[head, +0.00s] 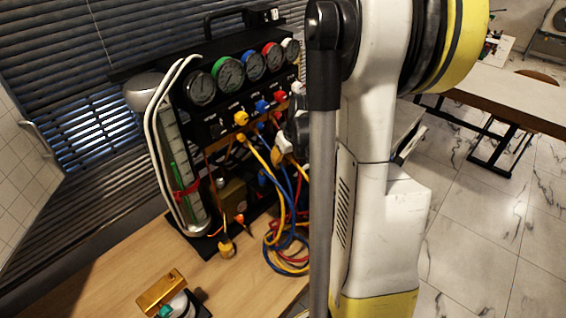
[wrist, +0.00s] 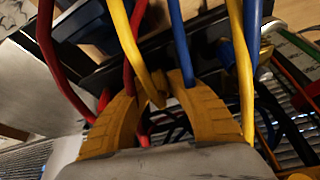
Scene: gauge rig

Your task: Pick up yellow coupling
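In the head view a small yellow fitting (head: 227,247), perhaps the yellow coupling, stands on the wooden table in front of the gauge rig. I cannot tell for certain that it is the coupling. My gripper (head: 284,143) is at the rig's right side among the hoses, mostly hidden behind my arm. In the wrist view the yellow fingers of my gripper (wrist: 167,88) curve inward, their tips close together. A yellow hose (wrist: 127,42) crosses by the left fingertip. A blue hose (wrist: 180,45) passes at the right one. Whether anything is pinched between the tips is unclear.
The gauge rig (head: 190,120) has several round gauges and coloured knobs. Yellow, blue and red hoses (head: 285,245) hang in loops down to the table (head: 115,290). A gold block (head: 161,291) lies at the front. Red hoses (wrist: 52,55) and another yellow hose (wrist: 240,60) surround my fingers.

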